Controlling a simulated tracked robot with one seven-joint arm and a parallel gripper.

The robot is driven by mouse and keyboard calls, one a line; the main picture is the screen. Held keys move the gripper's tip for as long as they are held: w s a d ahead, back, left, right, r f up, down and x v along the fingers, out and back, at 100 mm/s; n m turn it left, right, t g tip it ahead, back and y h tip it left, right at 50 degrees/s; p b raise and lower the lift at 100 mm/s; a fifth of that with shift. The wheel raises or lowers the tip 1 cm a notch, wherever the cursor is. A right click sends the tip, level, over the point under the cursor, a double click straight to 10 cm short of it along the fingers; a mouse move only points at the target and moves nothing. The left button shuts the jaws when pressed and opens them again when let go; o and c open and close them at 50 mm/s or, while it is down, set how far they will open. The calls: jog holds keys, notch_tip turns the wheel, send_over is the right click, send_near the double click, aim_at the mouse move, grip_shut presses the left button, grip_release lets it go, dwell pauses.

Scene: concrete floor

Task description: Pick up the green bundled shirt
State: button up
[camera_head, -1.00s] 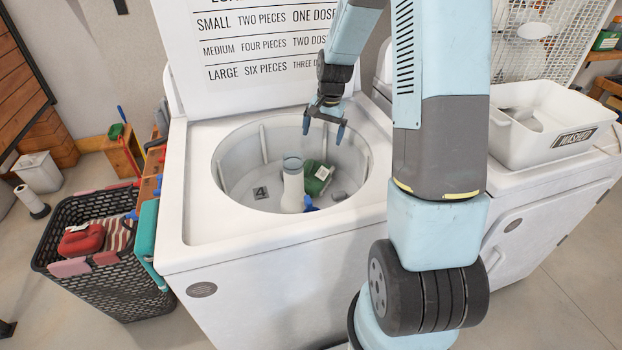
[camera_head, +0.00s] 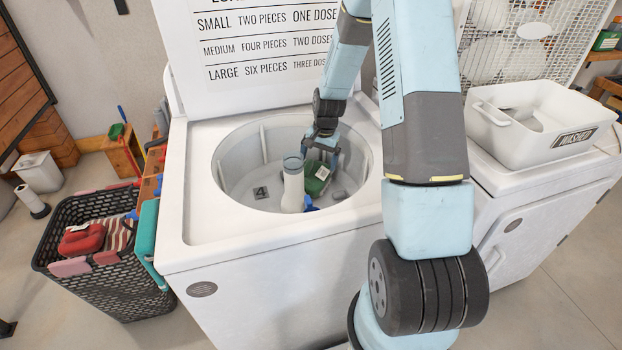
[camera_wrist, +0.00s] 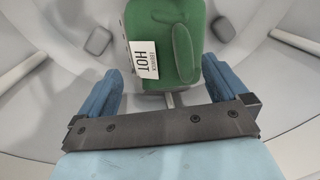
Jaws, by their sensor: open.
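The green bundled shirt (camera_head: 316,177) lies in the tub of the open washer, with a white label on it. In the wrist view the green bundle (camera_wrist: 175,45) is just beyond the fingers, with folds on its right side and a tag reading HOT. My gripper (camera_head: 322,152) is inside the tub, above and close to the bundle. In the wrist view its two blue fingers (camera_wrist: 160,85) stand wide apart, with nothing held between them. Whether a finger touches the bundle cannot be told.
A white agitator post (camera_head: 293,185) stands in the tub beside the bundle, to its left. The washer rim (camera_head: 260,228) surrounds the arm. A black basket (camera_head: 108,285) with clothes stands at left. A white WASHED bin (camera_head: 500,145) sits at right.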

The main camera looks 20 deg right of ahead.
aim_at(317, 171)
jog(key=f, duration=0.4)
jog(key=shift+w+a+f, duration=0.1)
jog(key=shift+w+f, duration=0.3)
jog(key=shift+s, duration=0.1)
jog(key=c, duration=1.3)
